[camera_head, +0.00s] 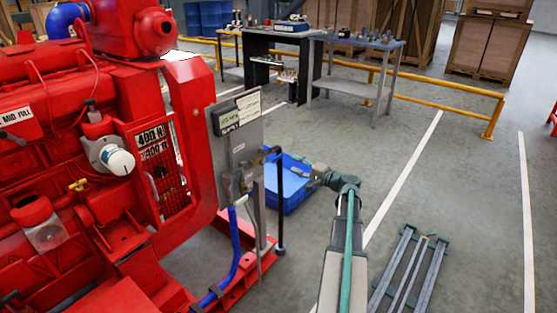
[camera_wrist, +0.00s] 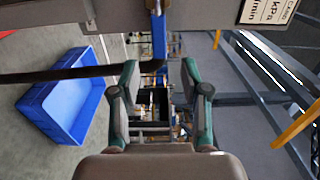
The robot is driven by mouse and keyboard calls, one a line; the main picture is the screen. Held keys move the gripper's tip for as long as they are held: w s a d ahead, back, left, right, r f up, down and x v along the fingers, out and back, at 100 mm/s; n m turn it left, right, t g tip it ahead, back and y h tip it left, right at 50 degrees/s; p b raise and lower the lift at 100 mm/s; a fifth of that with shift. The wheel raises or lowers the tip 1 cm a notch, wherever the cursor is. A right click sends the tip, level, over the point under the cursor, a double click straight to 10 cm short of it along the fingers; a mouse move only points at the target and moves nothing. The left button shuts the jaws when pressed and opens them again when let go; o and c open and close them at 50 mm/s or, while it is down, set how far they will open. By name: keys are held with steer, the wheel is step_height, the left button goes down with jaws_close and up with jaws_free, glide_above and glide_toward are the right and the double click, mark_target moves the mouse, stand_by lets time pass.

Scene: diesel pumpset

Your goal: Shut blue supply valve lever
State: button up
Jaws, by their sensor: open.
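My gripper (camera_head: 312,179) is to the right of the grey valve panel (camera_head: 226,155). It is open, with its fingers apart on both sides of the picture centre in the wrist view (camera_wrist: 158,68). A narrow blue bar that looks like the supply valve lever (camera_wrist: 160,36) runs from the grey panel edge towards the gap between the fingertips. I see no contact, and how far it reaches between the fingers is unclear. In the head view the lever is too small to tell apart from its surroundings.
A black upright pipe (camera_head: 281,215) stands beside the panel and passes close to one finger in the wrist view (camera_wrist: 60,74). A blue crate (camera_head: 297,201) is on the floor behind. The red pumpset (camera_head: 60,170) fills the left. A grey frame (camera_head: 406,270) lies at right.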

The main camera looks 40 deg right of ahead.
mark_target(279, 158)
steer(key=x, duration=0.9)
jaws_close()
